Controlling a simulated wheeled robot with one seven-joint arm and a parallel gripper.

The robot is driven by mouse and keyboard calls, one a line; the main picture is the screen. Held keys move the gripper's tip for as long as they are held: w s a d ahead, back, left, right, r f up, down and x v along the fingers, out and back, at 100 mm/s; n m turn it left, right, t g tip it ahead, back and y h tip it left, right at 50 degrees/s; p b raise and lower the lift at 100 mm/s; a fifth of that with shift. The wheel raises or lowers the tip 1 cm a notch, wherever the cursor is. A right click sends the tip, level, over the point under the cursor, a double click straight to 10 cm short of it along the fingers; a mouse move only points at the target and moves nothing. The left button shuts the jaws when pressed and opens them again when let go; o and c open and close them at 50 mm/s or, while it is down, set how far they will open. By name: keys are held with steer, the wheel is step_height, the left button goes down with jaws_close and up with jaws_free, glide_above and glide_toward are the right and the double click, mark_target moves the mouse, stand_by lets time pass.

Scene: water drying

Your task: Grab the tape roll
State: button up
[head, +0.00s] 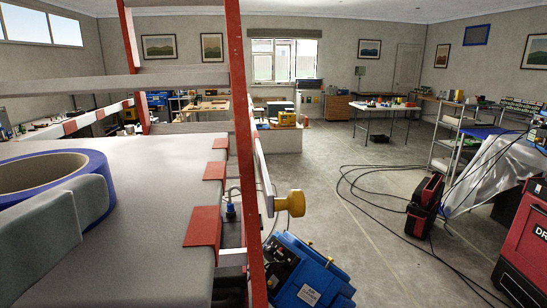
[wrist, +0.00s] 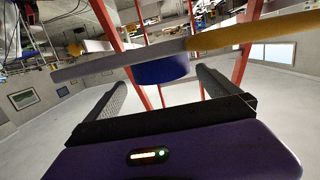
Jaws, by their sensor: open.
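The tape roll (head: 97,165) is a blue ring with a tan inner core. It lies flat on a grey shelf board (head: 150,180) at the left of the head view, its near side partly hidden by grey rounded shapes. In the wrist view, which looks upside down, the tape roll (wrist: 160,71) shows as a blue band against the edge-on board (wrist: 105,64). My gripper (wrist: 161,78) is open, its two dark textured fingers pointing toward the roll. The roll appears between the fingertips in the picture, with nothing gripped. The exact gap to it is unclear.
A blue machine (head: 305,275) stands low by the post. Red and black equipment (head: 425,205) and loose cables lie on the floor to the right.

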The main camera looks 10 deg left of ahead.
mark_target(66, 170)
steer(key=p+x, duration=0.1)
steer(key=x, duration=0.4)
steer(key=shift+w+a+f+p, duration=0.1)
steer(key=shift+w+a+p, duration=0.2)
steer(key=shift+w+p, duration=0.05)
steer(key=shift+c, duration=0.2)
steer(key=c, duration=1.1)
